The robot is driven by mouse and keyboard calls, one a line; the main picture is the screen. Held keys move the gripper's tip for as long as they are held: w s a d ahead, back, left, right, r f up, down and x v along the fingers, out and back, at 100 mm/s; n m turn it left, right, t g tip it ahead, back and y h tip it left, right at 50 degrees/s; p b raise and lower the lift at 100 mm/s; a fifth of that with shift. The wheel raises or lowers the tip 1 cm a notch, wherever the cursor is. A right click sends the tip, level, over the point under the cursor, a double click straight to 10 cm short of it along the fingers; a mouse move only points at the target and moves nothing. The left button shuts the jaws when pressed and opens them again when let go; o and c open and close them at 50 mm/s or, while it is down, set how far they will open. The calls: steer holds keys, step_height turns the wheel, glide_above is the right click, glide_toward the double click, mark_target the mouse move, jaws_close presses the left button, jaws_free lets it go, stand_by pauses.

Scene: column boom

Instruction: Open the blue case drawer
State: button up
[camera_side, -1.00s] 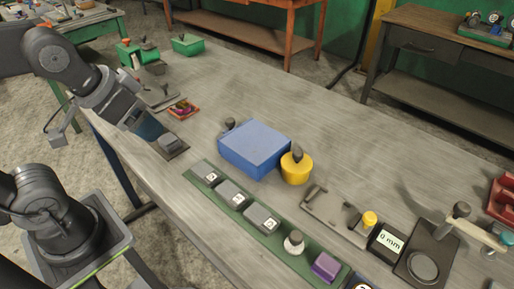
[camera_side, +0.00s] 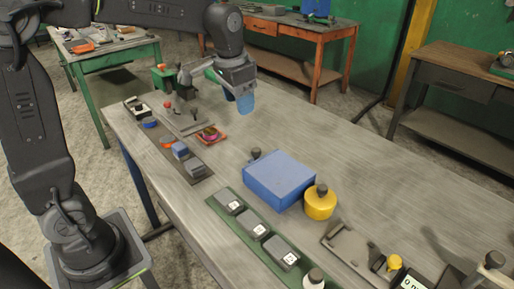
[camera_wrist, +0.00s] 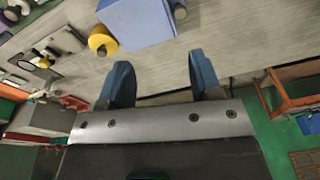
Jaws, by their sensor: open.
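The blue case (camera_side: 279,181) stands on the workbench, closed as far as I can see. A dark knob (camera_side: 255,154) sticks out at its back left side; it also shows at the top of the wrist view (camera_wrist: 179,8). The case shows at the top of the wrist view too (camera_wrist: 137,22), beyond my fingertips. My gripper (camera_side: 244,103) is above the bench, behind and to the left of the case, apart from it. In the wrist view my gripper's two blue fingers (camera_wrist: 160,72) are spread with nothing between them.
A yellow round pot (camera_side: 320,204) with a dark knob stands right beside the case. A green strip with grey switch blocks (camera_side: 256,231) runs in front. A small red tray (camera_side: 210,136) lies to the left. The bench right of my gripper is clear.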

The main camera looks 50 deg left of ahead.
steer(key=m+g, duration=0.1)
steer(key=g, duration=0.1)
glide_toward(257, 149)
step_height(257, 149, down, 9)
steer(key=shift+s+a+f, duration=0.15)
steer(key=shift+f, duration=0.05)
jaws_close()
stand_by(0.6)
